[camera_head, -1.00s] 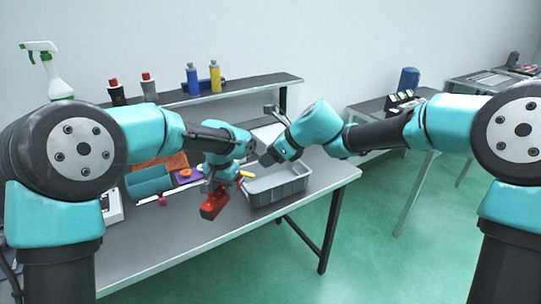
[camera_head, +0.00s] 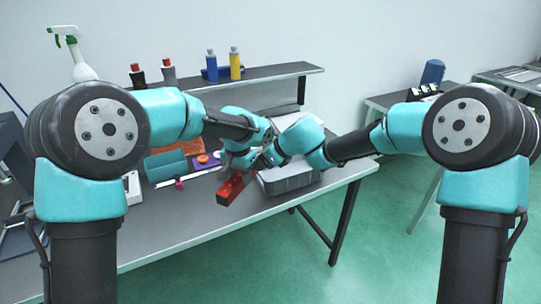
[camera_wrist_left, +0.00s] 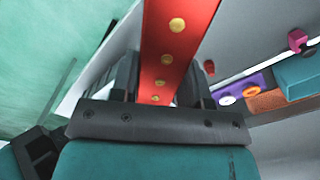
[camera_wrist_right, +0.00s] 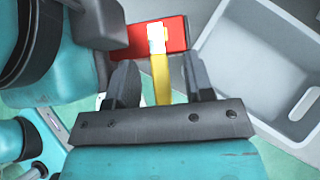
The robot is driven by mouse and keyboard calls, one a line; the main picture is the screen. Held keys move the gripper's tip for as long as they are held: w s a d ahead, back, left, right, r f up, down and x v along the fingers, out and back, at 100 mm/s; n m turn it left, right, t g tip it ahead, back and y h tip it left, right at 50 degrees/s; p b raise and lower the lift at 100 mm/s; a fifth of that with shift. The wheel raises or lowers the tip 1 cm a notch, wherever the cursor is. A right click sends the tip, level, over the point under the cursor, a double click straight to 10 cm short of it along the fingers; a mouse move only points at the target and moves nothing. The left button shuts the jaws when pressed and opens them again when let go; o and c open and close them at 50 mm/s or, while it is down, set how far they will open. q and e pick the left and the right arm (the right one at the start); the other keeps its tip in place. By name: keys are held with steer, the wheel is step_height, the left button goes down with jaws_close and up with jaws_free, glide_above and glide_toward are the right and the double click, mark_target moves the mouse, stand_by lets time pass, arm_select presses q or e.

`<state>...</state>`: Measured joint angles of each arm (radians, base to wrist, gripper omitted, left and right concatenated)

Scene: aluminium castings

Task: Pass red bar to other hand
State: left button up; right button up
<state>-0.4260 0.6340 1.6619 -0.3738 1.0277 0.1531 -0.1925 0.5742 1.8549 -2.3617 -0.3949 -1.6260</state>
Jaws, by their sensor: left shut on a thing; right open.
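The red bar (camera_head: 230,189) is held in my left gripper (camera_head: 239,167) and points toward the front, above the table. In the left wrist view the red bar (camera_wrist_left: 172,45), with a row of gold spots, sits between the left fingers (camera_wrist_left: 162,72). My right gripper (camera_head: 258,160) is close beside the left one, and the two overlap in the head view. In the right wrist view its fingers (camera_wrist_right: 160,72) are open, with the red bar (camera_wrist_right: 133,46) beyond them. A yellow strip with a white end (camera_wrist_right: 161,75) shows between the fingers, overlapping the bar; I cannot tell whether they are joined.
A grey bin (camera_head: 290,181) stands just right of the grippers; its inside shows in the right wrist view. A teal part (camera_head: 165,169), a purple piece (camera_head: 207,161) and an orange block lie to the left. Bottles stand on the rear shelf (camera_head: 270,83). The front table is clear.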

mark_target(239, 175)
steer(key=shift+w+a+f, duration=0.1)
steer(key=shift+a+f, duration=0.15)
steer(key=shift+c, duration=0.3)
jaws_close()
arm_select(q)
steer(key=o, duration=1.1)
steer(key=shift+o, duration=0.2)
steer(key=shift+r, duration=0.15)
step_height(239, 175, up, 12)
steer(key=shift+f, duration=0.2)
